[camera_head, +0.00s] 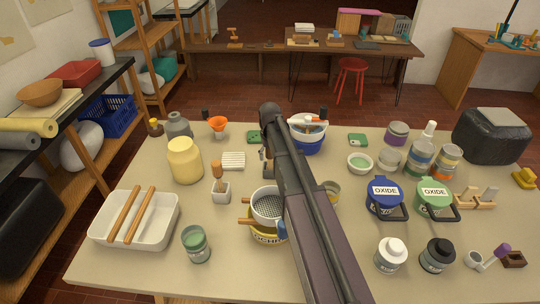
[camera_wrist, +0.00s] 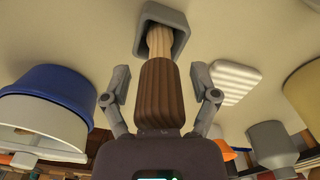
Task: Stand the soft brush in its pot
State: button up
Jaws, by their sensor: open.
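In the wrist view the soft brush (camera_wrist: 157,92) has a brown ribbed handle and a pale head. Its pale end sits inside the mouth of a square grey pot (camera_wrist: 182,22). My gripper (camera_wrist: 160,82) is open, one finger on each side of the handle, with a gap on both sides. The handle's end lies close to my palm. How deep the pale end sits is hidden. In the head view my arm hides most of my gripper. A square grey pot (camera_head: 221,195) with an orange-brown handle (camera_head: 216,168) stands left of my arm; I cannot tell whether it is the same pot.
A blue tub (camera_head: 306,147) stands behind my arm; it looms close in the wrist view (camera_wrist: 55,82). A white ribbed block (camera_head: 233,161), an orange funnel (camera_head: 218,124) and a yellow jar (camera_head: 185,162) stand to the left. A strainer (camera_head: 266,207) is near my arm.

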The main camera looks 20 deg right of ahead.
jog(key=shift+r, duration=0.2)
notch_tip(320, 180, up, 12)
jog(key=p, duration=1.2)
jog(key=shift+s+f, duration=0.1)
dwell(0.5)
jog(key=s+a, duration=0.2)
jog(key=s, duration=0.9)
jog(key=s+a, duration=0.2)
jog(key=s, duration=0.9)
jog(key=shift+s+m, duration=0.2)
jog(key=shift+m, duration=0.2)
